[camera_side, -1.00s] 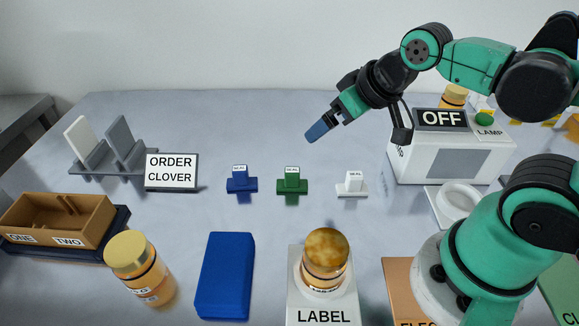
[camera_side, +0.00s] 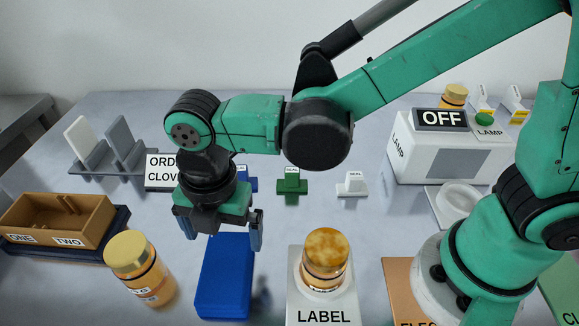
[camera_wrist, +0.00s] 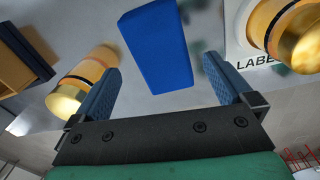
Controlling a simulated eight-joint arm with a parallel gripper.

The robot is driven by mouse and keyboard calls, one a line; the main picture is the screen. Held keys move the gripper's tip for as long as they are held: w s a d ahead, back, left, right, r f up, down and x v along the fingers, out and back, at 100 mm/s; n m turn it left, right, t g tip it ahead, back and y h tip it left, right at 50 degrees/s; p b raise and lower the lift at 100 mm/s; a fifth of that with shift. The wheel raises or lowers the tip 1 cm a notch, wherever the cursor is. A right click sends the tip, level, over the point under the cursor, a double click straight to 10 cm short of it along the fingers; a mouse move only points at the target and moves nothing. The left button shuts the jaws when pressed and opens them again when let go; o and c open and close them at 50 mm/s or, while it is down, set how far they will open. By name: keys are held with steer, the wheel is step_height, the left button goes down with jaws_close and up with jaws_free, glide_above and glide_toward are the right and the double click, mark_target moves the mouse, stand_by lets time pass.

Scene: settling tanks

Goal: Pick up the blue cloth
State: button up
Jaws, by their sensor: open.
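The blue cloth (camera_side: 224,280) is a thick, folded-looking blue block lying flat on the table at the front, left of centre. In the wrist view the cloth (camera_wrist: 155,48) lies beyond and between the two fingers, apart from them. My gripper (camera_side: 222,240) points down above the cloth's far end, with its fingers spread. In the wrist view my gripper (camera_wrist: 160,85) is open with nothing between its fingertips. In the side view one finger is partly hidden behind the gripper body.
An amber jar (camera_side: 139,268) stands close left of the cloth. Another jar (camera_side: 325,260) stands on the LABEL stand (camera_side: 322,316) to the right. A brown divided box (camera_side: 55,220) is at the left. Blue, green (camera_side: 292,182) and white (camera_side: 352,185) seal pieces stand behind.

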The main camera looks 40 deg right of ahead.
mark_target(225, 265)
steer(key=shift+s+a+f+n, duration=0.4)
steer(key=shift+a+f+n, duration=0.3)
steer(key=shift+n, duration=0.2)
steer(key=shift+f, duration=2.6)
steer(key=c, duration=1)
